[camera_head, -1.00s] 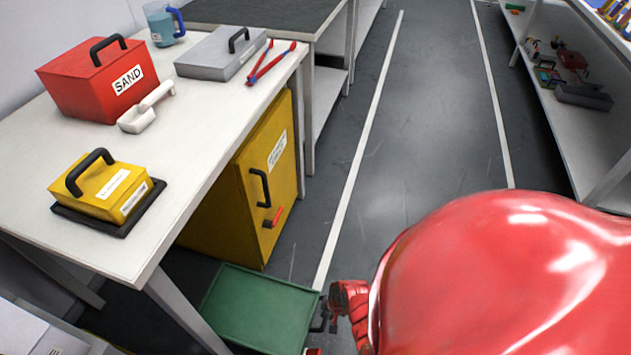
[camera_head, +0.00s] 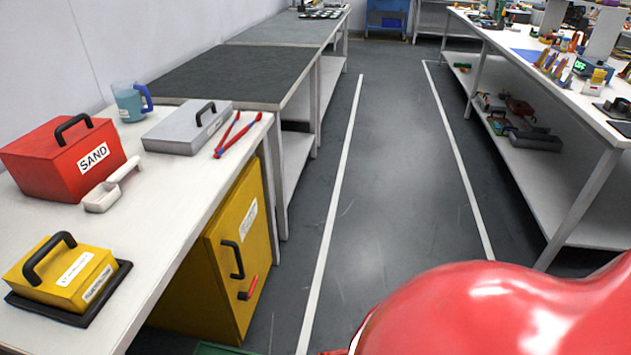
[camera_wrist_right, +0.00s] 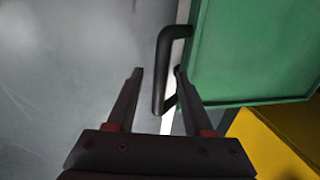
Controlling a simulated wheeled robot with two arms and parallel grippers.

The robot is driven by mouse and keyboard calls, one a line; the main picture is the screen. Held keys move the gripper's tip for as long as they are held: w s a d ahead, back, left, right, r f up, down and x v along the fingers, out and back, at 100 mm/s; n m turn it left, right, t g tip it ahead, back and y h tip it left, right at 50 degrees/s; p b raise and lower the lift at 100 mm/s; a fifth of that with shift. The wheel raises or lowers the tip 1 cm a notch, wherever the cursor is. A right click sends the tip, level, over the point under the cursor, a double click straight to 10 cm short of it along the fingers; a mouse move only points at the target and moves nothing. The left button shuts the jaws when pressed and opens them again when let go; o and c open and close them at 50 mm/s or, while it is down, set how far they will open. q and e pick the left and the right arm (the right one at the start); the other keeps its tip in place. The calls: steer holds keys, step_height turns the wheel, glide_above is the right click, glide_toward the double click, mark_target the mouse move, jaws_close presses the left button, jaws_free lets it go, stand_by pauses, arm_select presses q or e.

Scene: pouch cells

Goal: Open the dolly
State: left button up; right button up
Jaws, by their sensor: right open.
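The green box-like thing, which I take as the dolly, shows in the right wrist view (camera_wrist_right: 255,50) at the upper right, with a flat green face and a raised rim. Only a sliver of it shows at the bottom edge of the head view (camera_head: 215,349). A black bar handle (camera_wrist_right: 162,60) stands out from its left side. My right gripper (camera_wrist_right: 156,73) is open, with one finger on each side of the handle in the picture. I cannot tell whether either finger touches it. My left gripper is out of view.
A yellow cabinet (camera_head: 222,262) with a black handle stands under the white bench (camera_head: 165,225). The bench holds a red sand box (camera_head: 65,160), a yellow box (camera_head: 65,275), a grey case (camera_head: 187,127) and red tongs (camera_head: 238,135). The floor aisle (camera_head: 395,170) is clear.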

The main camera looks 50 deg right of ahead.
step_height(320, 180, up, 17)
steer(key=s+d+p, duration=0.2)
steer(key=s+p, duration=0.1)
steer(key=p, duration=0.1)
steer(key=shift+p, duration=0.3)
steer(key=shift+w+f, duration=0.1)
